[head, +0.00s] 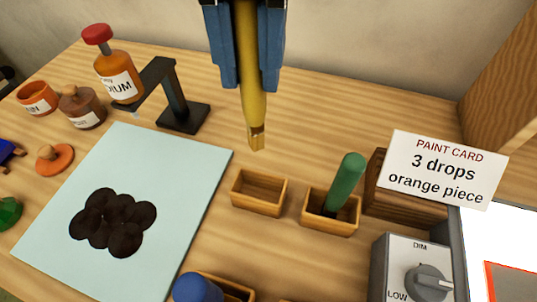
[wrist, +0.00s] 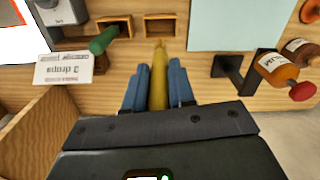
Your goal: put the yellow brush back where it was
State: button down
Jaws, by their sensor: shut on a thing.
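The yellow brush (head: 251,70) hangs tip down between the blue fingers of my gripper (head: 247,60). My gripper is shut on it and holds it above the table, clear of everything below. The brush also shows in the wrist view (wrist: 159,75), between the fingers (wrist: 159,88). An empty wooden holder (head: 259,192) stands below the brush tip in the head view. It also shows in the wrist view (wrist: 160,25). A second wooden holder (head: 330,212) to its right has a green brush (head: 344,182) leaning in it.
A light blue sheet (head: 190,160) with dark round blots lies left. A black stand (head: 183,115) and a red-capped bottle (head: 120,80) are behind it. A paint card (head: 443,168) and a dial box (head: 412,270) stand right. A blue-topped item (head: 196,289) is in front.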

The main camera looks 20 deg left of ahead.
aim_at(255, 149)
notch_tip(255, 149, down, 14)
jog(key=shift+r, duration=0.2)
dwell(0.4)
jog(key=shift+f, duration=0.2)
jog(key=c, duration=1)
grip_release()
jog(key=shift+o, duration=0.2)
jog(key=shift+r, duration=0.15)
jog(key=shift+r+p, duration=0.15)
jog(key=shift+p, duration=0.15)
notch_tip(255, 149, up, 12)
jog(key=shift+f+b, duration=0.1)
jog(key=shift+b, duration=0.55)
